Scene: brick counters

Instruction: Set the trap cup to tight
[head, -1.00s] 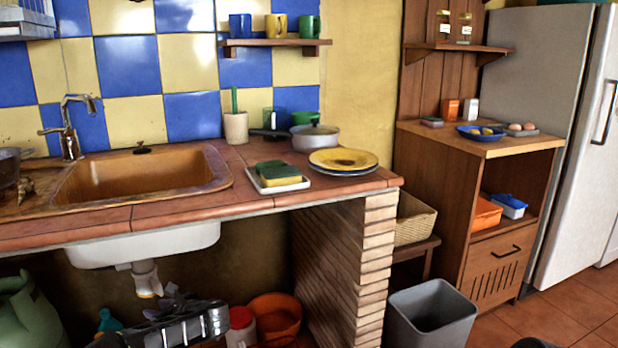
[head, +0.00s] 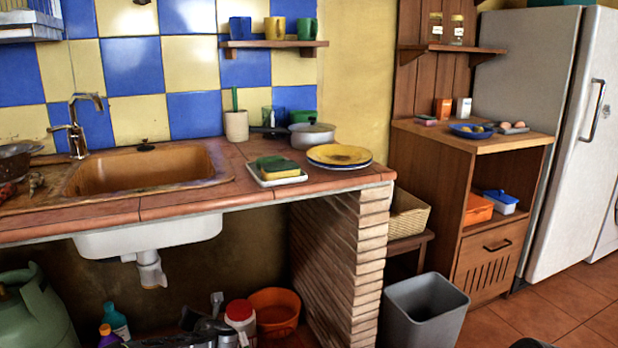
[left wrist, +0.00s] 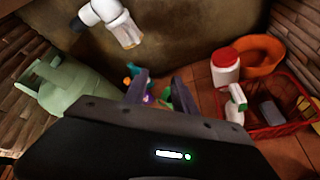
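The trap cup (head: 152,273) hangs at the lower end of the white drain pipe under the sink. It looks pale and slightly see-through. In the left wrist view the trap cup (left wrist: 128,36) is at the top left, pointing down, with a brownish tint at its end. My left gripper (left wrist: 160,80) is open, its two dark fingers apart with nothing clearly held between them. The cup is apart from the fingers, up and left of them in that view. I cannot tell from sight how tight the cup is. My right gripper is not in view.
A green gas cylinder (head: 34,315) stands left under the counter. A teal bottle (head: 116,322), a red-lidded white jar (head: 240,318) and an orange bowl (head: 274,309) are under the sink. A red basket (left wrist: 270,118) stands right. A brick pillar (head: 335,270) bounds the space.

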